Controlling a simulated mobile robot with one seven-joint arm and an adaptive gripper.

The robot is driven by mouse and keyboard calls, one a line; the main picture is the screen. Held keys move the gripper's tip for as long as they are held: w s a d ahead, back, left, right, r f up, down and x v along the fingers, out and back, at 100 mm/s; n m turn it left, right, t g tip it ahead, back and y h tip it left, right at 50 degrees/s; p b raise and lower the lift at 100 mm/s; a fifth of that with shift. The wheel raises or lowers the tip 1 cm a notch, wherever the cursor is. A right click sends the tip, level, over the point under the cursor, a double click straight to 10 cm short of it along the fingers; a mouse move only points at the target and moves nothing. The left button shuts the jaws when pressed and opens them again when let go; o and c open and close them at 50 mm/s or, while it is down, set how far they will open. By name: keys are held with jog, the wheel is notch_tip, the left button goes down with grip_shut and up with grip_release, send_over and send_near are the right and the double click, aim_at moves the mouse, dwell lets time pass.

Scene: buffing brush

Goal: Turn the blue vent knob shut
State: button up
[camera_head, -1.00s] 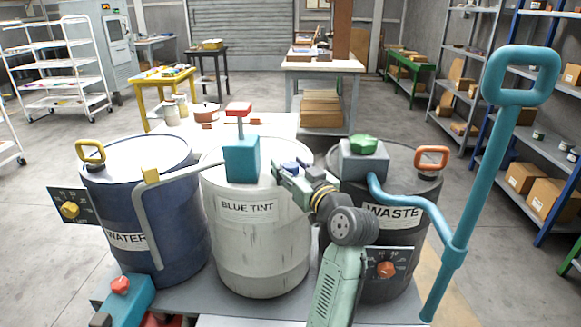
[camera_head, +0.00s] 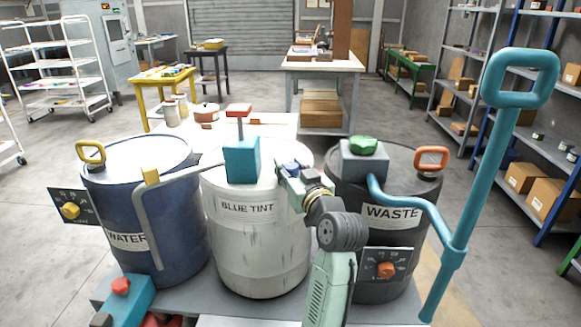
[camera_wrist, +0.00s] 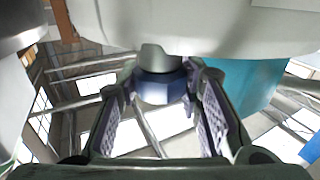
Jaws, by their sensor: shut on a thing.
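The blue vent knob (camera_wrist: 162,86) sits on a short grey stem against the pale drum in the wrist view. It lies between the two ridged pads of my gripper (camera_wrist: 165,105), which is shut on it. In the head view the knob (camera_head: 290,164) shows as a small dark blue piece at the right edge of the white BLUE TINT drum (camera_head: 252,245). My gripper (camera_head: 289,173) reaches it from the lower right. The fingers hide part of the knob, and its turn angle cannot be told.
A teal pump block (camera_head: 241,160) with a red top and a grey pipe stands on this drum. The blue WATER drum (camera_head: 150,255) is at left. The dark WASTE drum (camera_head: 378,214), with a grey block and tall teal handle (camera_head: 503,140), is close at right.

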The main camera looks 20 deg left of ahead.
jog(key=m+t+h, duration=0.1)
jog(key=m+h, duration=0.1)
jog(key=m+t+h+p, duration=0.1)
jog(key=t+h, duration=0.1)
jog(key=h, duration=0.1)
jog(key=shift+s+a+r+m, duration=0.1)
jog(key=shift+a+m, duration=0.05)
jog(key=shift+m, duration=0.25)
jog(key=shift+m+t+h, duration=0.8)
jog(key=shift+m+h, duration=1.1)
jog(key=shift+h, duration=1.3)
jog(key=o, duration=1.2)
jog(key=s, duration=1.1)
jog(key=shift+s+d, duration=0.4)
